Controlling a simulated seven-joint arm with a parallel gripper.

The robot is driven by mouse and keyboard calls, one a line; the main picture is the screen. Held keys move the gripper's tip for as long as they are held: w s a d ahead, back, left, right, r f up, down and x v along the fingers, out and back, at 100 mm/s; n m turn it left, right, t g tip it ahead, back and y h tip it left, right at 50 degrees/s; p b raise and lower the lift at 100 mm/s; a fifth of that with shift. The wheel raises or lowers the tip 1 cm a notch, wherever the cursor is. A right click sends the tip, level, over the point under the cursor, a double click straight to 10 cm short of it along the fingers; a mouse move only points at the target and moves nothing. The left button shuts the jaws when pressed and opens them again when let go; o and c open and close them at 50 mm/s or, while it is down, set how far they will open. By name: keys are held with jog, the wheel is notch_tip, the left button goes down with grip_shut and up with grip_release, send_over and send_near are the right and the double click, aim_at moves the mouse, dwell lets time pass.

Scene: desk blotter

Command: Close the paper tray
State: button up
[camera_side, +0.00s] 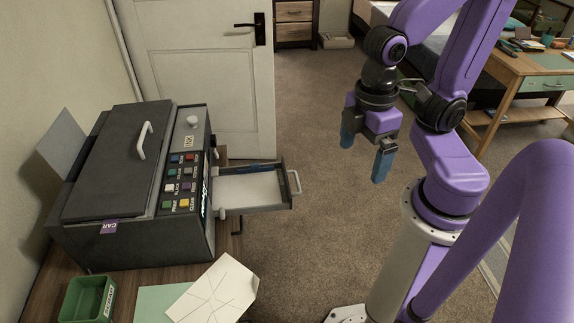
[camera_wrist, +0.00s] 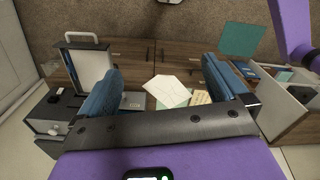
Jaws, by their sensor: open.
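The paper tray (camera_side: 252,190) sticks out from the right side of the dark printer (camera_side: 135,185) in the side view, pulled open. A pale handle (camera_side: 294,182) is at its outer end. In the wrist view the open tray (camera_wrist: 88,72) is at the upper left, with its handle (camera_wrist: 82,38) at the top. My gripper (camera_side: 364,158) is open and empty, in the air to the right of the tray and apart from it. In the wrist view the blue fingers of my gripper (camera_wrist: 160,82) are spread wide with nothing between them.
White sheets (camera_side: 215,292) and a green sheet (camera_side: 160,302) lie on the desk in front of the printer. A green bin (camera_side: 88,299) stands at the lower left. A white door (camera_side: 205,70) is behind. Open space lies between my gripper and the tray handle.

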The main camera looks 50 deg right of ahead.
jog(key=shift+s+r, duration=0.1)
jog(key=shift+s, duration=0.05)
jog(key=c, duration=1)
jog(key=shift+w+f+m+g, duration=0.2)
jog(key=shift+f+m+g, duration=0.2)
jog(key=shift+f+m, duration=0.1)
jog(key=c, duration=0.5)
jog(key=f+m+g, duration=0.1)
jog(key=m, duration=0.1)
jog(key=w+f+m+y, duration=0.1)
jog(key=w+f+m+g, duration=0.1)
jog(key=m, duration=0.1)
jog(key=shift+m+g, duration=0.3)
grip_shut()
jog(key=w+d+f+m+t+y, duration=0.1)
jog(key=w+d+f+m+y, duration=0.25)
jog(key=w+m, duration=0.35)
jog(key=w+d+f+m+t+y, duration=0.1)
jog(key=w+d+f+m+y, duration=0.3)
jog(key=m, duration=0.5)
jog(key=w+d+f+m+t+h, duration=0.1)
jog(key=d+f+m+t+h, duration=0.2)
jog(key=d+f+m+t, duration=0.75)
jog(key=w+a+f+m+g, duration=0.1)
jog(key=w+f+m+g, duration=0.2)
jog(key=w+f+m, duration=0.3)
jog(key=shift+w+a+f, duration=0.35)
jog(key=shift+w+f, duration=0.35)
jog(key=shift+f, duration=1.2)
